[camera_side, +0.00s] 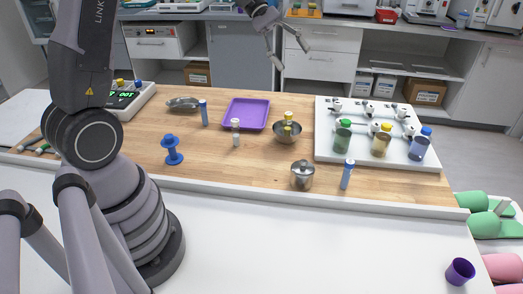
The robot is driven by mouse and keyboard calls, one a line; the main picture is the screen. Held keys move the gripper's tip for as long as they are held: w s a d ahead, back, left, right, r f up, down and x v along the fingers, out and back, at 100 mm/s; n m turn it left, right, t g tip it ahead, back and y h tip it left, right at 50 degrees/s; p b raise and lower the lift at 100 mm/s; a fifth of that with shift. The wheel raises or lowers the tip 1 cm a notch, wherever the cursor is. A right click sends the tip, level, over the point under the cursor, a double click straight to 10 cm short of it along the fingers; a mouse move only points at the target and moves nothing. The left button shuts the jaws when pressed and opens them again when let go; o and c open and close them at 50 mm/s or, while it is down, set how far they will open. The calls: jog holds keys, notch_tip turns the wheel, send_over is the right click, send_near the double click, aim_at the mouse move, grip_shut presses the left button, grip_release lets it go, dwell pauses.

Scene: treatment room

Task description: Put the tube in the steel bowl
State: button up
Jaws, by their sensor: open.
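The steel bowl (278,136) stands on the wooden table, right of centre. A yellow-topped tube (288,120) shows upright at the bowl, with more yellow below its top; I cannot tell whether one or two tubes stand there. A blue-topped tube (347,175) stands near the front edge, and another blue one (204,114) stands at the back left. A small white-topped vial (236,134) stands left of the bowl. Which tube the task means is unclear. My gripper (292,57) is open and empty, high above and behind the bowl in the picture.
A lidded steel pot (302,176) stands in front of the bowl. A purple tray (246,114) lies behind left, and a blue spool-like stand (172,150) is further left. A white board (335,152) with several bottles fills the right. The table's front middle is clear.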

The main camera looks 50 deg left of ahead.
jog(key=s+a+r+m+t+y, duration=0.1)
jog(key=s+m+y, duration=0.4)
jog(key=s, duration=0.7)
jog(key=s+a+r+m+t+y, duration=0.1)
jog(key=s+r+m+t+y, duration=0.1)
jog(key=s+r+m+y, duration=0.2)
jog(key=s+m+y, duration=0.1)
jog(key=s+m, duration=0.2)
jog(key=s, duration=0.5)
jog(key=shift+a+t, duration=0.3)
jog(key=shift+a, duration=0.05)
